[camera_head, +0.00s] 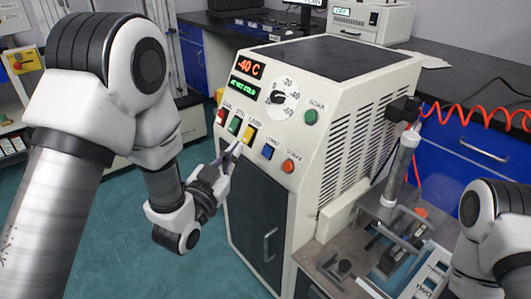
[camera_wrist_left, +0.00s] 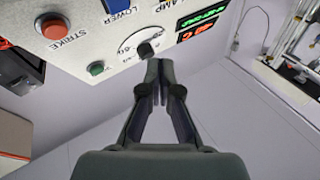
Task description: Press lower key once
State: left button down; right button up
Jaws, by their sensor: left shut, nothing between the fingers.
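My left gripper (camera_head: 238,147) is shut and empty, in front of the panel, just below the yellow key and left of the blue key. In the left wrist view its fingertips (camera_wrist_left: 158,66) overlap the dial area; exact clearance is unclear. My right gripper is not visible.
The panel also holds a red key (camera_head: 221,116), a green key (camera_head: 234,125), a yellow key (camera_head: 250,133), a strike button (camera_head: 289,166), a dial (camera_head: 279,97) and a green round button (camera_head: 311,117). A clamp fixture (camera_head: 385,245) stands at lower right.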

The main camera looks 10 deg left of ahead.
aim_at(267, 151)
pick_arm(q)
jog(key=w+d+f, duration=0.2)
jog(key=w, duration=0.1)
jog(key=w+d+f+b, duration=0.1)
jog(key=shift+w+d, duration=0.25)
dwell(1.3)
jog(key=shift+w+d+f, duration=0.15)
jog(key=shift+w+d, duration=0.1)
jog(key=shift+w, duration=0.05)
